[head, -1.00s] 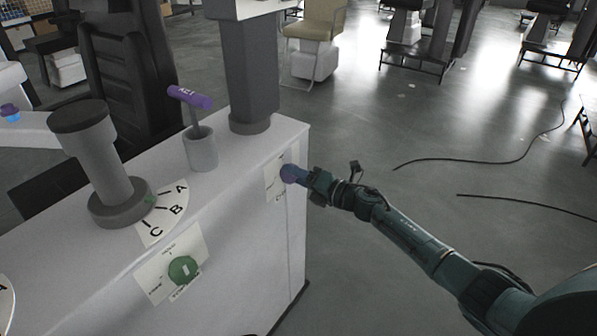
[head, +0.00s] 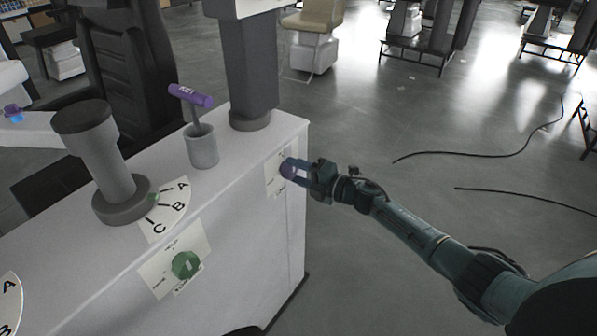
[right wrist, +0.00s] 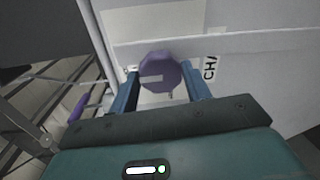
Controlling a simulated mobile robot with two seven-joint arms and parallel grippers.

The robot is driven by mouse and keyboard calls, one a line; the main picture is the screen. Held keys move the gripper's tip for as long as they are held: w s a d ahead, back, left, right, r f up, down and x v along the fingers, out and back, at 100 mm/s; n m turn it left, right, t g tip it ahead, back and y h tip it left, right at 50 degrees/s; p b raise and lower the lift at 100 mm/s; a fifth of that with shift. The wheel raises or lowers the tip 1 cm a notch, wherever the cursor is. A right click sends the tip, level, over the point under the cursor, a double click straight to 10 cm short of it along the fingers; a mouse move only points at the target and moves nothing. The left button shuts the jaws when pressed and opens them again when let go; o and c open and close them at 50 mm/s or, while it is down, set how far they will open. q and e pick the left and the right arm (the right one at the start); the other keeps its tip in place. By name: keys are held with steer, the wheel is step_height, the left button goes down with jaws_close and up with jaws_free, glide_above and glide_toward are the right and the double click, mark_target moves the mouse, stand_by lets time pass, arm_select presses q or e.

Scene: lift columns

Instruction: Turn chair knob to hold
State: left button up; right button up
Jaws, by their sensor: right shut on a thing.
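The chair knob is purple and sits on a white label plate on the end of the white console (head: 235,225). It shows in the right wrist view (right wrist: 160,73) between my fingers, with a pale slot across its face, and partly in the head view (head: 286,168). Lettering starting "CHA" is beside it; the rest is hidden. My right gripper (head: 298,171) is shut on the knob, one blue finger on each side; it also shows in the right wrist view (right wrist: 161,88). My left gripper is not in view.
A green knob (head: 186,265) is on the console's long side. A purple-handled lever (head: 191,96) and a grey post (head: 100,160) by an A-B-C dial (head: 168,208) stand on top. A thick column (head: 250,75) stands behind. Cables (head: 480,157) lie on the open floor at right.

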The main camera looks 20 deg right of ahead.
steer(key=o, duration=1)
steer(key=shift+s+d, duration=0.4)
arm_select(q)
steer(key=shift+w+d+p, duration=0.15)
steer(key=shift+p, duration=0.3)
arm_select(e)
steer(key=v, duration=1.2)
steer(key=shift+s, duration=0.1)
